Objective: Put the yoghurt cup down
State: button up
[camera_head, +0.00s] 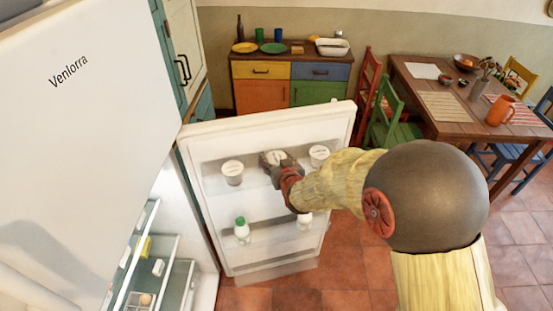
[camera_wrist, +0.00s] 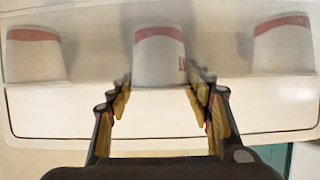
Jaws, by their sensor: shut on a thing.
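My gripper (camera_head: 283,166) reaches over the open fridge door (camera_head: 225,135) from the right. It is shut on the middle yoghurt cup (camera_wrist: 160,58), which is white with a red band and sits between the fingers in the wrist view. In the head view my gripper partly hides this cup. It is level with the upper door shelf, between two similar cups, the left cup (camera_head: 232,173) and the right cup (camera_head: 319,156). I cannot tell whether the held cup touches the shelf.
A bottle with a green cap (camera_head: 242,229) and another white container (camera_head: 305,220) stand on the lower door shelf. The fridge interior (camera_head: 150,265) is open at the left. A sideboard (camera_head: 290,85) and a dining table (camera_head: 450,110) stand beyond the door.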

jog(key=shift+f, duration=0.1)
jog(key=o, duration=1.1)
jog(key=shift+o, duration=0.6)
jog(key=shift+r+p, duration=0.5)
jog(key=shift+p, duration=0.05)
jog(key=s+d+r+m+g+h+p, duration=0.1)
jog(key=s+d+r+g, duration=0.1)
jog(key=s+d+r, duration=0.55)
jog(key=s+d+r+g+h+p, duration=0.1)
jog(key=s+d+r, duration=0.35)
jog(key=s, duration=0.65)
jog(key=s+d+r+g, duration=0.1)
jog(key=s+d, duration=0.1)
jog(key=s, duration=0.4)
jog(key=s+d+r+m+g+h, duration=0.1)
jog(key=s+d+r+g, duration=0.1)
jog(key=s, duration=0.5)
jog(key=s+d+r+m+g, duration=0.1)
jog(key=s+d, duration=0.2)
jog(key=s, duration=0.3)
jog(key=shift+s+d+r, duration=0.25)
jog(key=shift+s+r, duration=0.05)
